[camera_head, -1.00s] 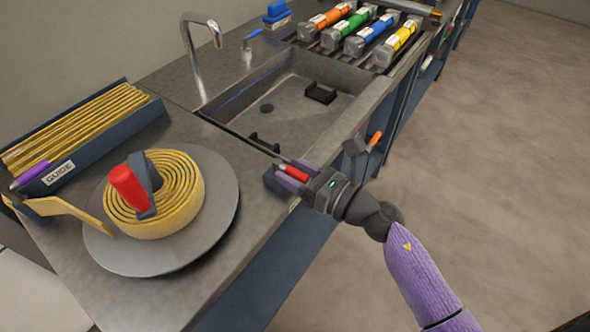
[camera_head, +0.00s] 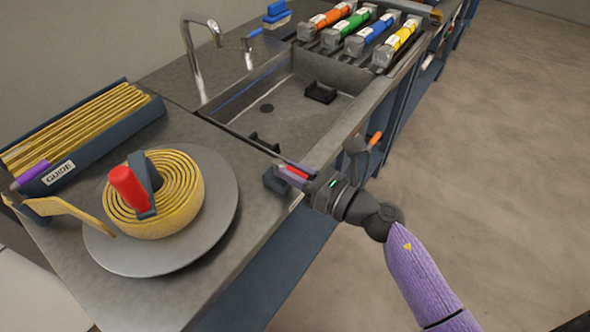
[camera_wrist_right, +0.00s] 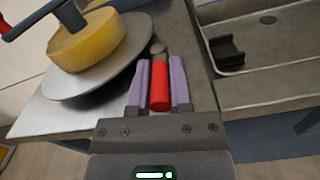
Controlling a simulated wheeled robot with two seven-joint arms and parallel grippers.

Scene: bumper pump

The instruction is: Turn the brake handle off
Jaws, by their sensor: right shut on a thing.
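The red brake handle (camera_head: 297,171) sits at the counter's front edge, by a dark block (camera_head: 275,181). My right gripper (camera_head: 292,173) is shut on this handle. In the right wrist view, the red handle (camera_wrist_right: 159,86) lies lengthwise between the two purple fingers (camera_wrist_right: 159,88), and a grey round end shows beyond it. The handle's mount is mostly hidden in that view. A yellow coil with a second red grip (camera_head: 128,188) on a dark crank sits on the round grey plate (camera_head: 222,218). My left gripper is not in view.
The sink (camera_head: 285,98) with a tap (camera_head: 197,60) lies behind the handle. A bin marked GUIDE (camera_head: 85,160) holds yellow strips at the left. Several coloured cylinders (camera_head: 350,32) lie at the back. Open floor is on the right.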

